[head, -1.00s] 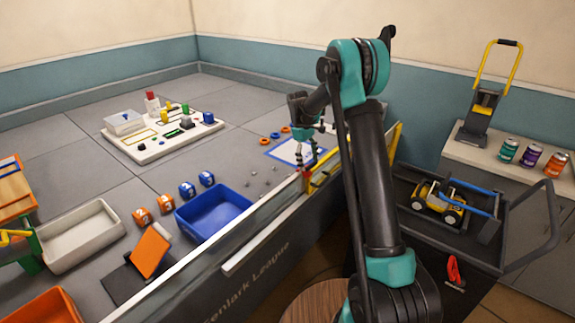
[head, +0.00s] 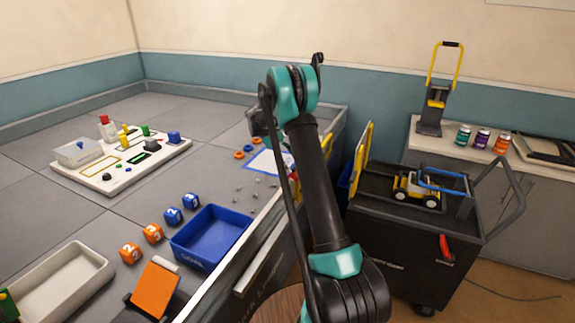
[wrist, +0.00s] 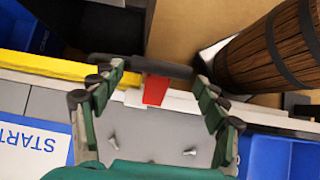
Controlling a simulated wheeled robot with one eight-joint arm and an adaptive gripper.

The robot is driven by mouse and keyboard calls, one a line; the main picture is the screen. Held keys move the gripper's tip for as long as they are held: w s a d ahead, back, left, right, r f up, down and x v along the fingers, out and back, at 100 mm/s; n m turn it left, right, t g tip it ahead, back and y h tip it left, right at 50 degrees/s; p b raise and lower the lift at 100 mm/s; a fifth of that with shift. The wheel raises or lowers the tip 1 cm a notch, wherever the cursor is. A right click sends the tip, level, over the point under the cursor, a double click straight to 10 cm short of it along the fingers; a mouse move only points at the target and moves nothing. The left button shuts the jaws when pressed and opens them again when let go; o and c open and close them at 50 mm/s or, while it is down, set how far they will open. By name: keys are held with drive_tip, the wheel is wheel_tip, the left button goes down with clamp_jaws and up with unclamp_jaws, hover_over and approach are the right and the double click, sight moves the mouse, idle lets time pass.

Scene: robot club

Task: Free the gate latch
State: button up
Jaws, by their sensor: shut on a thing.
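In the wrist view a yellow rail (wrist: 60,68) runs along the wall top and ends near a red latch piece (wrist: 155,90), which lies between my gripper's green fingers. Whether the bar belongs to the latch I cannot tell. In the head view my own arm hides most of the gripper and the latch. A red and yellow part of the gate (head: 295,188) shows beside the arm.
A wooden barrel (wrist: 272,50) stands close beyond the wall. Small screws (wrist: 190,152) lie on the field floor near a blue bin (head: 212,238). A dark cart (head: 400,245) with a toy vehicle (head: 416,188) stands to the right, near a yellow panel (head: 362,155).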

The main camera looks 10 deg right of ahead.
drive_tip(key=o, duration=1.7)
wheel_tip(320, 180, up, 10)
